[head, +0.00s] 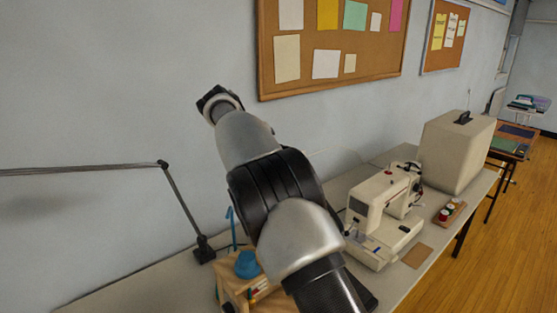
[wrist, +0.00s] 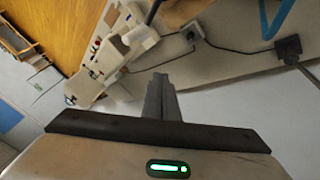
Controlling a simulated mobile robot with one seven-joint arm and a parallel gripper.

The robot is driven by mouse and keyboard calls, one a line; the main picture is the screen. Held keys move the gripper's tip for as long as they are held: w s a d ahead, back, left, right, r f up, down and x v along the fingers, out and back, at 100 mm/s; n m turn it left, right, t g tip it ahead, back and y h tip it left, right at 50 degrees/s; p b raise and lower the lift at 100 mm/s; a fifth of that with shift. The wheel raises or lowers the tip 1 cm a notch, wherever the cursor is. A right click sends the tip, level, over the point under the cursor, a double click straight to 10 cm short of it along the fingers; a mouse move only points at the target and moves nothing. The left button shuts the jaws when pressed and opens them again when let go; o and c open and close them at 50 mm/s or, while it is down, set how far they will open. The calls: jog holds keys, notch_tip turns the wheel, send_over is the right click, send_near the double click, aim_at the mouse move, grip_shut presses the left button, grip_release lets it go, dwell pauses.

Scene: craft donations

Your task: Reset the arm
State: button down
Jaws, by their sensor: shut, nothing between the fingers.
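My gripper (wrist: 160,82) shows in the wrist view, its grey fingers together with nothing between them. It hangs in the air over the table. In the head view my arm rises from the bottom middle toward the wall and leans left; I cannot make out the fingers there. The arm hides part of the table and of a wooden box (head: 232,290) with a blue item (head: 247,265) on it.
A cream sewing machine (head: 378,210), a tray of thread spools (head: 450,213) and a beige case (head: 455,150) stand right of my arm on the table (head: 130,292). A black lamp (head: 180,205) stands left. A corkboard (head: 300,55) hangs behind. Floor is clear at right.

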jog(key=s+d+r+g+y, duration=0.1)
jog(key=s+d+r+y, duration=0.1)
jog(key=s+d+r, duration=0.45)
jog(key=s+d+r+y, duration=0.1)
jog(key=s+d+r, duration=0.3)
jog(key=s+d, duration=0.55)
jog(key=s+d+f, duration=0.2)
jog(key=s, duration=0.6)
jog(key=s+d+f+t+y, duration=0.1)
jog(key=s+d+f, duration=0.1)
jog(key=s, duration=0.7)
jog(key=s+d+f+y, duration=0.1)
jog(key=s+d+f, duration=0.2)
jog(key=s, duration=0.5)
jog(key=shift+s+f+t, duration=0.15)
jog(key=shift+s+t, duration=0.15)
jog(key=shift+s, duration=0.05)
